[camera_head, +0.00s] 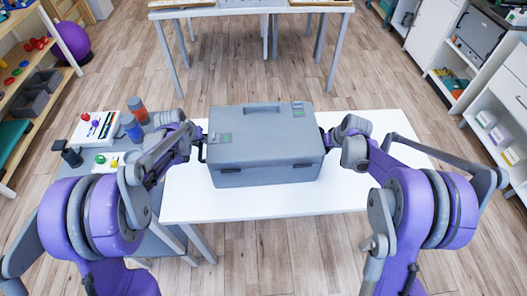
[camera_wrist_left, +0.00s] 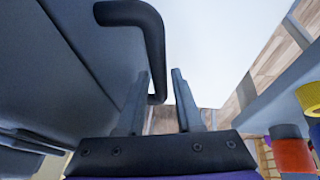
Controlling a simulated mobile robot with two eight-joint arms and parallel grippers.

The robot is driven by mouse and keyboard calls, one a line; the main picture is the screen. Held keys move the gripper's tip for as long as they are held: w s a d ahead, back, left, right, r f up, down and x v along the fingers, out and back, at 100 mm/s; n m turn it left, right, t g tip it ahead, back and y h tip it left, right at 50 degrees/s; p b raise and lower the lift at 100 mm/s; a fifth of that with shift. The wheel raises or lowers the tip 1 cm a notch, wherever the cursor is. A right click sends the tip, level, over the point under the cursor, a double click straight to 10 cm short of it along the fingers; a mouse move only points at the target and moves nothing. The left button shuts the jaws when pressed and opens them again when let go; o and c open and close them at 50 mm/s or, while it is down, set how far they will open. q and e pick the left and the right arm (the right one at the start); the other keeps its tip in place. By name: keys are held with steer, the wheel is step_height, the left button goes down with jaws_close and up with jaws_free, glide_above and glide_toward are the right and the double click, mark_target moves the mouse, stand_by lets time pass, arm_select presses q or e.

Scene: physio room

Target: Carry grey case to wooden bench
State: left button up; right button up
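The grey case (camera_head: 265,145) stands upright and closed on a white table (camera_head: 390,165) in the head view. My left gripper (camera_head: 202,147) is at the case's left side. In the left wrist view, its two fingers (camera_wrist_left: 160,95) are apart, with the end of the dark side handle (camera_wrist_left: 150,35) between them and a gap still showing. My right gripper (camera_head: 328,140) is at the case's right side; its fingers are too small and hidden to read. I cannot make out a wooden bench.
A grey side table (camera_head: 75,165) at the left holds bottles and small coloured items. Another table (camera_head: 250,10) stands at the back, with clear wooden floor (camera_head: 250,75) between. Shelves (camera_head: 30,75) line the left; white cabinets (camera_head: 440,40) line the right.

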arm_select(q)
steer(key=c, duration=0.4)
arm_select(e)
steer(key=c, duration=0.3)
arm_select(q)
jaws_close()
arm_select(e)
jaws_close()
arm_select(q)
steer(key=shift+r, duration=0.1)
